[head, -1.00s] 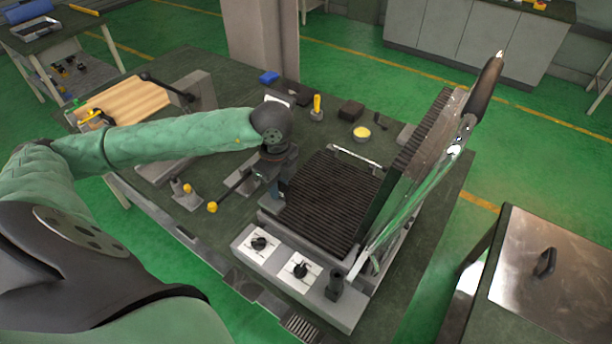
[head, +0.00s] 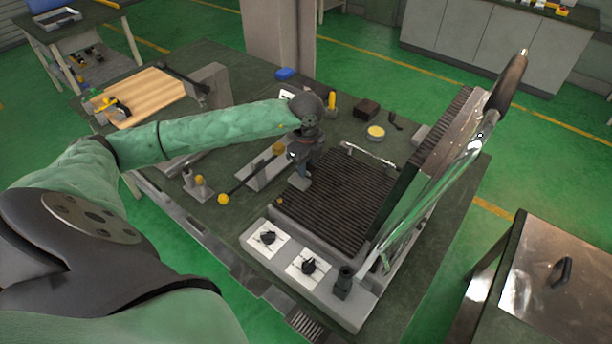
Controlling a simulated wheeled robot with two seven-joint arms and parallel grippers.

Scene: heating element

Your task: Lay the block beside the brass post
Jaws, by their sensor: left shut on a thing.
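I cannot tell whether the piece touches the plate. A brass-coloured knob (head: 278,149) shows just left of the gripper, and an upright yellow post or handle (head: 332,101) stands behind it. I cannot tell which is the brass post. A dark block (head: 367,108) lies on the table behind the plate. My right gripper is not in view.
The hinged lid (head: 430,160) stands raised at the plate's right, with a long handle. A wooden board (head: 150,95) is at far left.

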